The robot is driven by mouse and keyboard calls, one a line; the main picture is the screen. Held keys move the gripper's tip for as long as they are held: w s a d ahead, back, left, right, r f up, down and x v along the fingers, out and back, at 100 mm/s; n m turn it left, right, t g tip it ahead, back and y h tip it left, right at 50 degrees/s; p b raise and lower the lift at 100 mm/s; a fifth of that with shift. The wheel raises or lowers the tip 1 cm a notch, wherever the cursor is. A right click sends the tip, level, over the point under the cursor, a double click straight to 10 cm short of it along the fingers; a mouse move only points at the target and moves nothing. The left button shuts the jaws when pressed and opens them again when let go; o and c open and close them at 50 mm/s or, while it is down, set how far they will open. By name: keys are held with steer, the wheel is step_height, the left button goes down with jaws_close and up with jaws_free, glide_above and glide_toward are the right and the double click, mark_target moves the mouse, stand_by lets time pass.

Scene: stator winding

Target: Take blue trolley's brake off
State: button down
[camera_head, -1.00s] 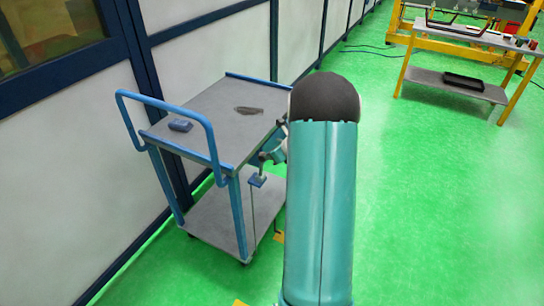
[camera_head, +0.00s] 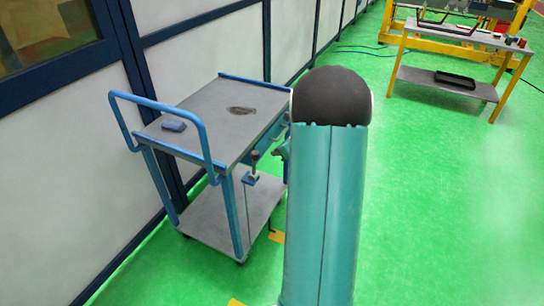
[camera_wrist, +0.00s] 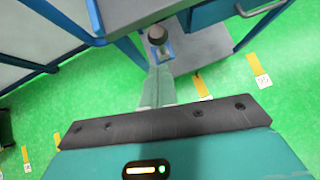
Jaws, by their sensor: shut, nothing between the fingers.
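The blue trolley (camera_head: 192,118) stands by the wall, with a grey top, a grey lower shelf and blue frame. Its brake lever (camera_head: 255,157) has a dark round knob and stands upright above a small blue bracket (camera_head: 250,178), with a thin rod running down. In the wrist view the knob (camera_wrist: 157,34) shows just beyond my fingertips. My gripper (camera_wrist: 159,75) is shut and empty, pointing at the lever. I cannot tell if it touches the lever. In the head view my arm hides most of my gripper, right of the knob.
A workbench (camera_head: 460,50) with yellow legs stands at the back right. Green floor between is clear.

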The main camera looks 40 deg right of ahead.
steer(key=v, duration=0.5)
steer(key=shift+w+a+r, duration=0.15)
steer(key=shift+w+r, duration=0.15)
steer(key=shift+r, duration=0.15)
steer(key=shift+a+r, duration=0.1)
steer(key=s+a+r+n+g+y, duration=0.1)
steer(key=a+r+n, duration=0.4)
steer(key=a+n, duration=0.5)
steer(key=s+a+r+n+g+y, duration=0.15)
steer(key=a+r+n, duration=0.4)
steer(key=a, duration=0.95)
steer(key=s+a+r+n+h, duration=0.3)
steer(key=s+a+n, duration=1)
steer(key=n, duration=0.5)
steer(key=shift+s+a+n+g+h, duration=0.35)
steer(key=shift+s+h, duration=0.1)
steer(key=shift+s, duration=0.2)
